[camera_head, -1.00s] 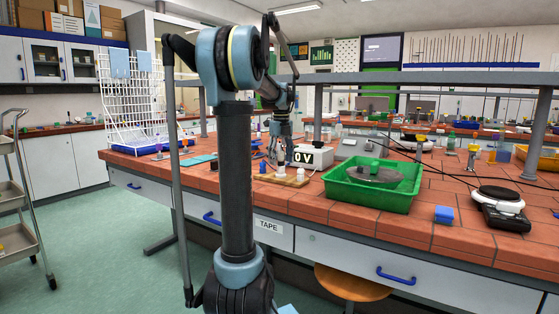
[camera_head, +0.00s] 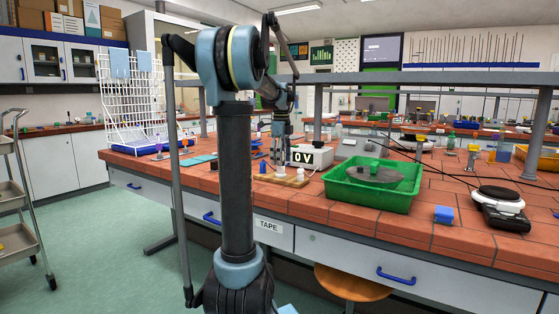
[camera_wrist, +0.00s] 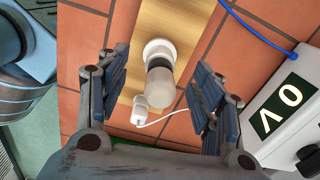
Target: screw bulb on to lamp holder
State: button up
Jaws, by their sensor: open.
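A bulb (camera_wrist: 161,88) with a frosted globe and a darker band stands over the round white lamp holder (camera_wrist: 158,47) in the wrist view. I cannot tell how far its thread is in the holder. The holder is on a wooden board (camera_wrist: 178,18), which also shows on the bench in the head view (camera_head: 291,183). My gripper (camera_wrist: 160,78) is open, with one finger on each side of the bulb and a visible gap to both. In the head view my gripper (camera_head: 281,157) points down above the board; the bulb is hard to make out there.
A white power unit reading 0V (camera_wrist: 281,108) stands close right of the board, with a blue wire. A small white fitting (camera_wrist: 139,106) with a white cable is near the bulb. A green tray (camera_head: 370,196) and a black-and-white scale (camera_head: 500,205) are farther right.

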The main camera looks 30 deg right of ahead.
jog(key=shift+n, duration=0.5)
jog(key=n, duration=0.3)
jog(key=shift+n, duration=1.6)
jog(key=shift+n, duration=0.3)
jog(key=n, duration=0.4)
jog(key=shift+n, duration=0.9)
